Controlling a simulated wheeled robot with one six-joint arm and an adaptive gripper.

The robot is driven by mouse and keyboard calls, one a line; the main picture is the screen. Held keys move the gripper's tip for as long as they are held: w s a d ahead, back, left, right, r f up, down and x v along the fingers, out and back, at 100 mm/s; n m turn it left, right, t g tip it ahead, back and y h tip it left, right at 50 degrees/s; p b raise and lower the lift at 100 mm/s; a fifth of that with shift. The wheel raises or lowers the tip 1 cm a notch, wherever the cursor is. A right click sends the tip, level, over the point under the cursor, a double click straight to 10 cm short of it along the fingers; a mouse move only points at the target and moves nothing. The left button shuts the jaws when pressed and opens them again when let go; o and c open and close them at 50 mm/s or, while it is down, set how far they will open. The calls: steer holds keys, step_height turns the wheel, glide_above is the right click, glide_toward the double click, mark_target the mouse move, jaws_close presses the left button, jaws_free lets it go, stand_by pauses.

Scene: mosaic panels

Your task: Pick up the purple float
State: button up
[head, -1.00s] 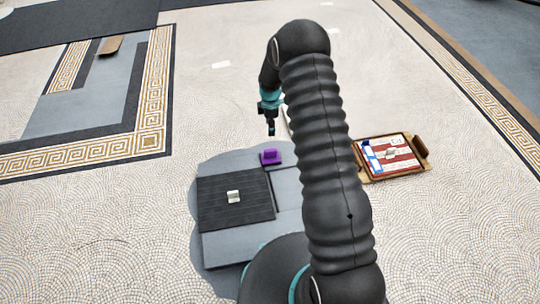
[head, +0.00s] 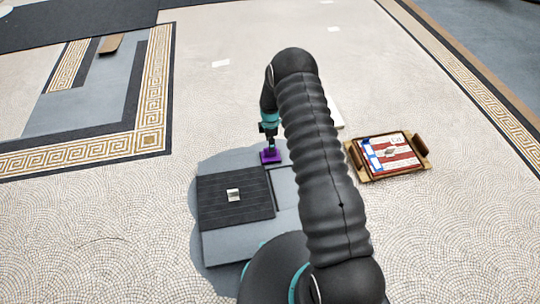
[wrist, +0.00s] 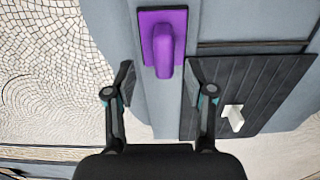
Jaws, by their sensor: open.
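The purple float (head: 270,156) lies on the grey deck of my base, beyond the dark ribbed mat. In the wrist view the purple float (wrist: 163,40) shows as a flat plate with a raised handle pointing down the picture. My gripper (wrist: 158,82) is open, its two fingers on either side of the handle's lower end. In the head view my gripper (head: 271,142) is just above the float and overlaps its handle. I cannot tell whether the fingers touch it.
A dark ribbed mat (head: 215,205) with a small pale block (head: 233,195) lies beside the float. A wooden tray (head: 420,145) with red, white and blue pieces stands on the mosaic floor at right. A brown piece (head: 111,44) lies far left. Open floor surrounds these.

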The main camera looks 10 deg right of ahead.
steer(key=f, duration=0.4)
steer(key=shift+s+f, duration=0.25)
steer(key=shift+f, duration=0.1)
steer(key=shift+c, duration=0.2)
jaws_close()
steer(key=shift+r, duration=0.1)
steer(key=shift+r, duration=0.55)
steer(key=r, duration=0.3)
steer(key=shift+s+d+r, duration=0.1)
steer(key=shift+d+r, duration=0.1)
steer(key=shift+d, duration=0.15)
steer(key=s+d+r, duration=0.3)
steer(key=d+r, duration=0.3)
steer(key=d, duration=0.4)
steer(key=shift+d+r, duration=0.2)
